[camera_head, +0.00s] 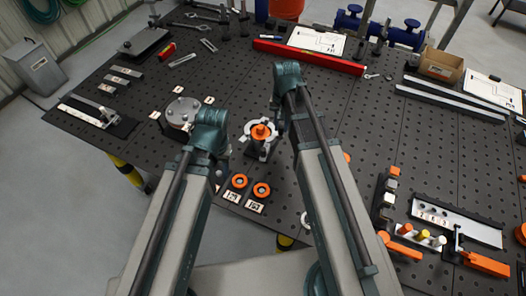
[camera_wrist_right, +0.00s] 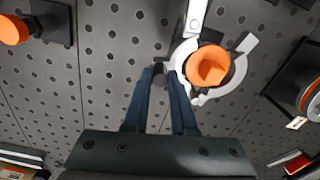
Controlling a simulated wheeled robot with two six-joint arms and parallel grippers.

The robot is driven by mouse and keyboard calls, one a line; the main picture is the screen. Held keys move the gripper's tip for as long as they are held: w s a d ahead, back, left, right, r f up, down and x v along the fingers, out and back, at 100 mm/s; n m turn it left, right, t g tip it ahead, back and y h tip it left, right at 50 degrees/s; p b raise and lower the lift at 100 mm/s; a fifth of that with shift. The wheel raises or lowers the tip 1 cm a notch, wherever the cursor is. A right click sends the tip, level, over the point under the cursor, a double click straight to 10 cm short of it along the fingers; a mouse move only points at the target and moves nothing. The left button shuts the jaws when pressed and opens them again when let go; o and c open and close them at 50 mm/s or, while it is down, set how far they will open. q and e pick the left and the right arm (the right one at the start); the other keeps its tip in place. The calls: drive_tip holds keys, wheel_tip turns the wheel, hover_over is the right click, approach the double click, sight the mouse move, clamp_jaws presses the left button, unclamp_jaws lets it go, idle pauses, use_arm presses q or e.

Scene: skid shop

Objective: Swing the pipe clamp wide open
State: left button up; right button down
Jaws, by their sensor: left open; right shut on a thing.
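The pipe clamp (camera_head: 262,133) is a light grey ring around an orange core, on a dark stand on the perforated table. In the right wrist view the clamp (camera_wrist_right: 188,52) shows arms spread outward around the orange core (camera_wrist_right: 207,66). My right gripper (camera_wrist_right: 163,76) is shut on the clamp at the left side of its ring; its fingers partly hide the grip. In the head view my right gripper (camera_head: 277,108) is just right of the clamp. My left gripper (camera_head: 222,158) is open, left of the clamp and mostly hidden by its own arm.
A round grey flanged part (camera_head: 182,111) sits left of the clamp. Two orange-ringed parts (camera_head: 250,188) with labels lie in front. A red bar (camera_head: 308,57) lies behind. Blocks and a tray (camera_head: 458,222) with pegs stand at the right.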

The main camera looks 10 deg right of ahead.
idle(0.3)
drive_tip(key=shift+w+d, duration=0.5)
drive_tip(key=shift+d, duration=0.25)
drive_tip(key=shift+w+d, duration=0.5)
drive_tip(key=shift+w, duration=0.05)
drive_tip(key=shift+w+d, duration=0.45)
drive_tip(key=shift+w, duration=0.35)
